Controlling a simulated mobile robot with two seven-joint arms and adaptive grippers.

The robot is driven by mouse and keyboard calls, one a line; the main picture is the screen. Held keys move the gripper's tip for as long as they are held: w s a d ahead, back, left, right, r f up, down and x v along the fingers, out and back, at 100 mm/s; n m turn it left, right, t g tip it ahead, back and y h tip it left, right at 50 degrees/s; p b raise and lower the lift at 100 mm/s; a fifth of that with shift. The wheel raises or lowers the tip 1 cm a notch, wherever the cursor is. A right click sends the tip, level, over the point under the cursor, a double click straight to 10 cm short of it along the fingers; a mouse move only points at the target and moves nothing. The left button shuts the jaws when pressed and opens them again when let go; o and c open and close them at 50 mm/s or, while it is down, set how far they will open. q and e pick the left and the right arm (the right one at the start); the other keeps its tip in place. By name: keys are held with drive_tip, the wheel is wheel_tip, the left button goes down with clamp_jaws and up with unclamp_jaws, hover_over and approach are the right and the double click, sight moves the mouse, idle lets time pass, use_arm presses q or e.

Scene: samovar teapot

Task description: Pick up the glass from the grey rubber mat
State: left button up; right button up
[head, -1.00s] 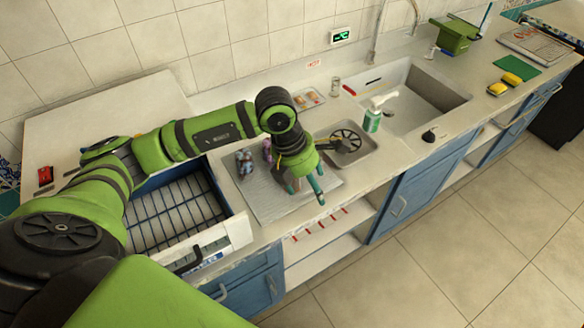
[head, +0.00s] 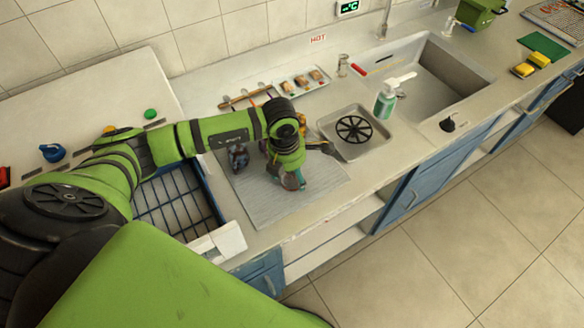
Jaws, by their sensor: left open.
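The grey rubber mat (head: 262,205) lies on the counter between the rack and the small square basin. My left gripper (head: 291,184) points down over the right part of the mat, with its fingers low, close to the mat. It is open. A dark, patterned glass-like item (head: 238,157) stands on the mat's left part, apart from the gripper. My right gripper is not in view.
A square basin with a round black drain (head: 353,130) lies right of the mat. A green soap bottle (head: 386,101) stands beyond it by the large sink (head: 432,80). A tray with small items (head: 302,80) is behind. A blue wire rack (head: 178,207) is at left.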

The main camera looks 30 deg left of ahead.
use_arm(q)
drive_tip(key=shift+f, duration=0.2)
drive_tip(key=shift+w+f, duration=0.1)
drive_tip(key=c, duration=1.1)
clamp_jaws()
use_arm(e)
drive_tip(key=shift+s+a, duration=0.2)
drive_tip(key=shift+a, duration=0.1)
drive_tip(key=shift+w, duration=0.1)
